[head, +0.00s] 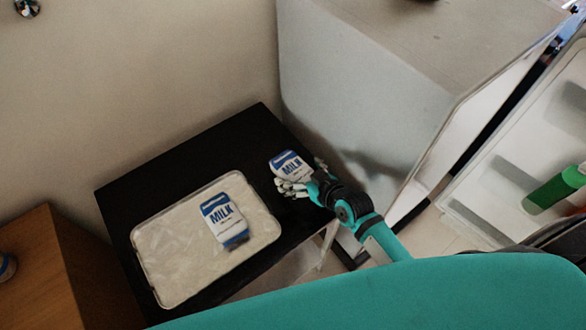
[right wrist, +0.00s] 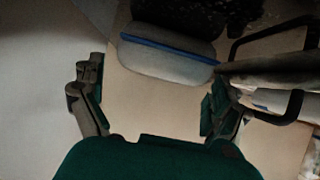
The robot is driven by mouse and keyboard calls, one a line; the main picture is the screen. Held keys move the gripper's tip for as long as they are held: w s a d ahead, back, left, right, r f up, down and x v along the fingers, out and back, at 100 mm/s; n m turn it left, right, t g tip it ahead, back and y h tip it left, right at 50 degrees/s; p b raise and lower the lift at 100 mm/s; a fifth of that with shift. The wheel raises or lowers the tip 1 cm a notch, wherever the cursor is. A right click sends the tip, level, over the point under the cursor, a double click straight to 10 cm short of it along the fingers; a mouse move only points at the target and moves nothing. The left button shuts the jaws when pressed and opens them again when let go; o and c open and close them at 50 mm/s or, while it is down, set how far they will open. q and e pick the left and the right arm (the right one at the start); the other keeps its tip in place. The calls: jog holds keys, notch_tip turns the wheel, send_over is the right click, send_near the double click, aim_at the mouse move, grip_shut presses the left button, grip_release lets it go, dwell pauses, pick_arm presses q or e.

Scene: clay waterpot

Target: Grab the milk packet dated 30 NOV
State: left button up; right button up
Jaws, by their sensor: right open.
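One white and blue milk packet (head: 224,221) lies on the white tray (head: 165,277) on the black table. A second milk packet (head: 289,162) is near the table's right edge, beside my right gripper (head: 291,186). No date is readable on either packet. In the right wrist view the right gripper (right wrist: 152,105) is open, with its two fingers wide apart. A pale rounded shape with a blue band (right wrist: 168,55), apparently the second packet, is just ahead of the fingers, with empty space between them. My left gripper is not in view.
A large grey metal cabinet (head: 375,90) stands close behind and right of the right gripper. An open door with shelves, holding a green bottle (head: 556,188), is at the far right. A wooden cabinet (head: 60,270) is at the left. The black table's back-left part (head: 180,160) is bare.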

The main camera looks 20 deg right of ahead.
aim_at(297, 171)
jog(key=x, duration=0.3)
jog(key=shift+w+a, duration=0.15)
jog(key=shift+w, duration=0.2)
jog(key=c, duration=1.2)
